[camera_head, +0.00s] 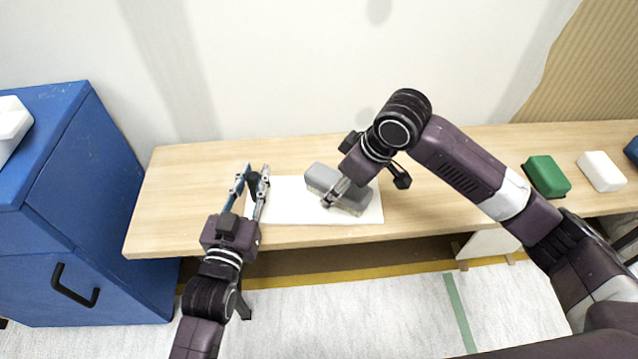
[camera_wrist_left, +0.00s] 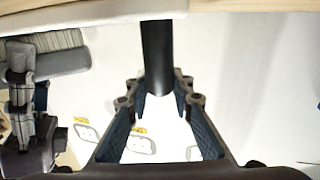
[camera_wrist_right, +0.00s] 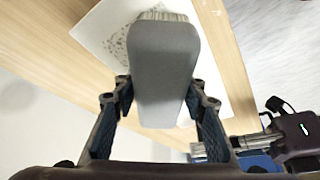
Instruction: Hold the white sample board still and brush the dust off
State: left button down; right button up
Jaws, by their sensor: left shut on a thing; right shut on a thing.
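The white sample board (camera_head: 285,208) lies flat on the wooden table. A black upright handle (camera_wrist_left: 157,55) stands at its left end. My left gripper (camera_head: 256,178) is shut on this handle, with one finger on each side. My right gripper (camera_head: 337,190) is shut on a grey block-shaped brush (camera_head: 318,178) over the board's right part. In the right wrist view the brush (camera_wrist_right: 165,65) has pale bristles pointing toward the board. Grey dust specks (camera_wrist_right: 117,45) show on the board beside the bristles. Bristle contact is not clear, and the arm and brush hide part of the board.
A green block (camera_head: 546,175) and a white block (camera_head: 601,171) sit on the table (camera_head: 450,150) at the right. A blue cabinet (camera_head: 100,200) stands at the left. The wall is close behind the table. Bare tabletop lies left of the board.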

pick_arm(q)
jog(key=shift+f, duration=0.45)
pick_arm(e)
jog(key=d, duration=0.5)
jog(key=shift+s+d, duration=0.3)
jog(key=shift+d, duration=0.1)
jog(key=a, duration=0.8)
jog(key=w+a, duration=0.1)
jog(key=a, duration=0.3)
jog(key=shift+r, duration=0.1)
notch_tip(320, 180, up, 8)
jog(key=shift+d, duration=0.1)
jog(key=o, duration=0.5)
jog(key=c, duration=0.4)
